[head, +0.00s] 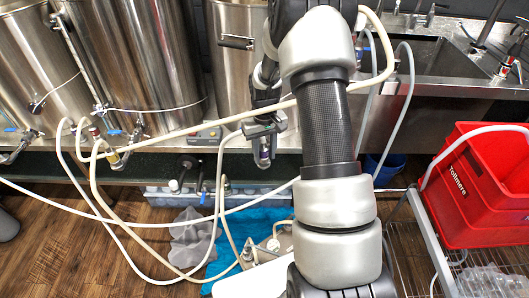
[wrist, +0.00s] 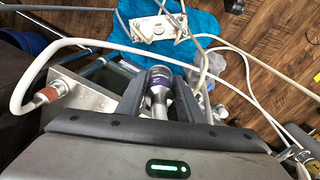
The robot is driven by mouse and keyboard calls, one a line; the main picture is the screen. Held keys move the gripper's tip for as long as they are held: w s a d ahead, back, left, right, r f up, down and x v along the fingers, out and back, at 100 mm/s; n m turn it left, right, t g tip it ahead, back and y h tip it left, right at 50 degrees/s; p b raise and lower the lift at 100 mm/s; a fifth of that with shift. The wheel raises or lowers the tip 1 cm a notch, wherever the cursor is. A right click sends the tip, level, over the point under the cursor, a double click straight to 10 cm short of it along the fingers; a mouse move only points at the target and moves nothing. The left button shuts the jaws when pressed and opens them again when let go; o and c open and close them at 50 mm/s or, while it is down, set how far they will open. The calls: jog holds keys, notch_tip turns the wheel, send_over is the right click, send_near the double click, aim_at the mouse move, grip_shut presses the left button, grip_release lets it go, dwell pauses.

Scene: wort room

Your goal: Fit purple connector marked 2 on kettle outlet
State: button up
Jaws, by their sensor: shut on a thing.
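My gripper (head: 262,133) is shut on the purple-marked connector (wrist: 158,84), a short metal fitting with a purple band. The mark on the band is too small to read for certain. In the head view the connector (head: 264,155) points down below the jaws, in front of the bench edge. Two large steel kettles (head: 150,55) stand at left, and a third (head: 237,50) is behind my gripper. A kettle valve with a blue handle and a yellowish fitting (head: 114,157) is left of my gripper, clearly apart from the connector. My arm hides part of the bench.
Several pale hoses (head: 105,215) loop over the floor and past my gripper. A pump (head: 272,244) is on a blue cloth (head: 215,262). A red crate (head: 480,190) is on a wire cart at right. A sink (head: 445,57) is back right. An orange-brown hose fitting (wrist: 47,95) shows in the wrist view.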

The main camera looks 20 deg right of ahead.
jog(key=shift+f, duration=0.45)
jog(key=o, duration=1.2)
jog(key=s+a+r+t+p, duration=0.1)
jog(key=s+a+r+p, duration=0.1)
jog(key=r, duration=1.1)
jog(key=s+a+r+p, duration=0.1)
jog(key=s+r+p, duration=0.1)
jog(key=r, duration=1.1)
jog(key=s+a+r+t, duration=0.2)
jog(key=s+a+r, duration=0.1)
jog(key=s, duration=0.4)
jog(key=s+a+r+t, duration=0.1)
jog(key=s+a+r, duration=0.1)
jog(key=s+r, duration=0.35)
jog(key=s+a+r+t, duration=0.1)
jog(key=s+a+t, duration=0.15)
jog(key=s, duration=0.65)
jog(key=shift+g, duration=0.45)
jog(key=r+p, duration=2.2)
jog(key=shift+w+a+r, duration=0.1)
jog(key=shift+w+r, duration=0.05)
jog(key=shift+w, duration=0.05)
